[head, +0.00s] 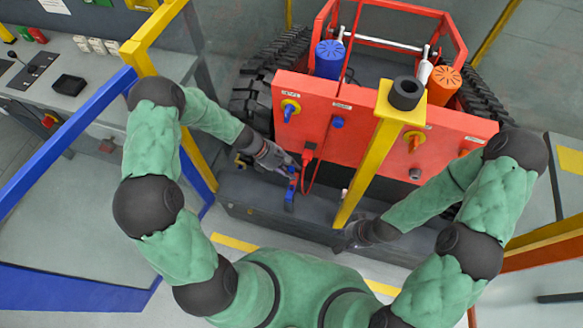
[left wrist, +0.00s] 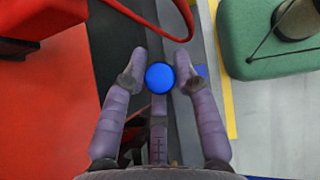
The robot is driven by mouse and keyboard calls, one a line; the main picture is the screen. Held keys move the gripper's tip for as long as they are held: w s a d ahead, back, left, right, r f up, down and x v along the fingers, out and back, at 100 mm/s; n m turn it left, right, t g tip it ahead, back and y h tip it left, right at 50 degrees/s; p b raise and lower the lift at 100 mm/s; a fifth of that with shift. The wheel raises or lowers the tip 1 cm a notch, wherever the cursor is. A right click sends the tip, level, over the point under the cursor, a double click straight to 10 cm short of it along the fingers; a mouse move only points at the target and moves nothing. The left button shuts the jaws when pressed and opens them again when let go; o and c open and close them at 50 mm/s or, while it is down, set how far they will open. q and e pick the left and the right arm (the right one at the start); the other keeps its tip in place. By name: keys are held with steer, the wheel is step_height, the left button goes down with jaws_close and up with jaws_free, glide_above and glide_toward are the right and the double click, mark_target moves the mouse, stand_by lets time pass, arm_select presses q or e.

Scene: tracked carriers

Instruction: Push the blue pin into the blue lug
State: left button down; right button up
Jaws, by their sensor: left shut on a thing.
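My left gripper (head: 291,167) is in front of the red panel, above the dark ledge. In the head view a blue part (head: 289,200), which looks like the blue lug, stands just below the gripper. I cannot tell whether pin and lug touch. My right gripper (head: 352,236) is low by the foot of the yellow post; its fingers are too small to read.
The red panel (head: 300,130) of the tracked carrier carries knobs, a blue button (head: 337,122) and a red plug with a hanging cable (head: 312,178). The yellow post (head: 371,158) stands between my arms. A blue rail (head: 62,138) and a grey bench (head: 85,75) are at left.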

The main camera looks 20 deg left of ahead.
arm_select(q)
steer(key=shift+f+b, duration=1.6)
steer(key=shift+f, duration=1.05)
steer(key=shift+p, duration=0.35)
steer(key=shift+f+b, duration=0.85)
steer(key=shift+f, duration=0.35)
steer(key=shift+s, duration=0.1)
steer(key=shift+d+f+b, duration=0.1)
steer(key=shift+f+b, duration=0.9)
steer(key=shift+f, duration=0.9)
stand_by(1.8)
